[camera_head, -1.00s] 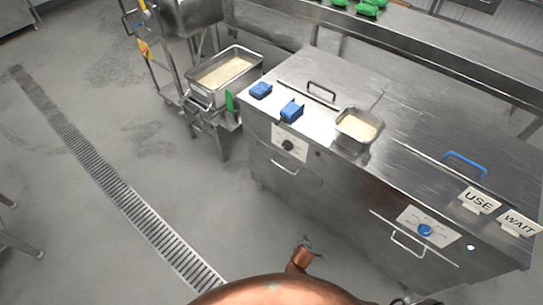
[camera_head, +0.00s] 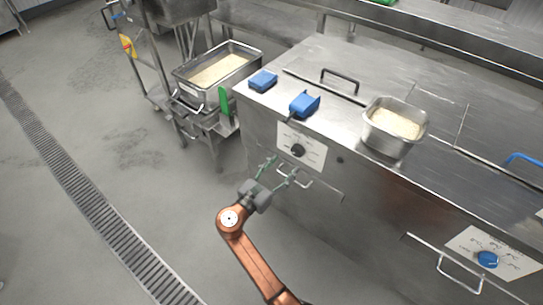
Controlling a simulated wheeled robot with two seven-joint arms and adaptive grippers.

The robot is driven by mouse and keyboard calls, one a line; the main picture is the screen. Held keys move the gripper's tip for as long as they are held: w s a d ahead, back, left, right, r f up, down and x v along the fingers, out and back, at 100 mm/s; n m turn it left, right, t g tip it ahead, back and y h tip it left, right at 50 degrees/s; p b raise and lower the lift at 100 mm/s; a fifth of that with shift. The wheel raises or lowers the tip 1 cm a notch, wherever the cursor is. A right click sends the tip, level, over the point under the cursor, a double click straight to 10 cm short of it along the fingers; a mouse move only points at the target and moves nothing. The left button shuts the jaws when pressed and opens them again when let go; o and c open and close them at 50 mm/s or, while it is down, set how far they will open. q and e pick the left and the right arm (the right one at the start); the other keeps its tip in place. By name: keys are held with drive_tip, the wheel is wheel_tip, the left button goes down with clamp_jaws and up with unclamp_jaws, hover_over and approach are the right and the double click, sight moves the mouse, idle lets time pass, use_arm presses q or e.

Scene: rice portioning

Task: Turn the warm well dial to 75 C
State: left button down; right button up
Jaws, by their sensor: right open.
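A black dial (camera_head: 298,150) sits on a white panel (camera_head: 315,152) on the front of the steel counter. A second dial, blue (camera_head: 488,259), sits on another white panel (camera_head: 518,268) at the right. The panel markings are too small to read, so I cannot tell either dial's setting. My right gripper (camera_head: 279,168) is open and empty, its fingers pointing up towards the black dial. It appears just below and left of that dial, apart from it, near a drawer handle. My left gripper is not in view.
On the steel counter (camera_head: 420,75) stand two blue items (camera_head: 263,80) (camera_head: 305,103) and a steel pan of rice (camera_head: 393,130). Handles (camera_head: 300,180) (camera_head: 452,278) stick out from the front. A larger rice pan (camera_head: 218,65) stands on a cart at left. The floor at left is clear.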

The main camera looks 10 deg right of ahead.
sight(296, 154)
drive_tip(key=x, duration=0.2)
drive_tip(key=b+x, duration=0.1)
drive_tip(key=shift+w+d+f, duration=0.25)
drive_tip(key=shift+d, duration=0.05)
drive_tip(key=shift+b+x, duration=0.55)
drive_tip(key=shift+x, duration=0.6)
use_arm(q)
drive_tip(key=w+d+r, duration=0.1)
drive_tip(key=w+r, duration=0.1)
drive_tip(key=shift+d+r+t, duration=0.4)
use_arm(e)
drive_tip(key=shift+w+d+r, duration=0.15)
drive_tip(key=shift+w+d, duration=0.05)
drive_tip(key=shift+c, duration=0.3)
drive_tip(key=c, duration=1.1)
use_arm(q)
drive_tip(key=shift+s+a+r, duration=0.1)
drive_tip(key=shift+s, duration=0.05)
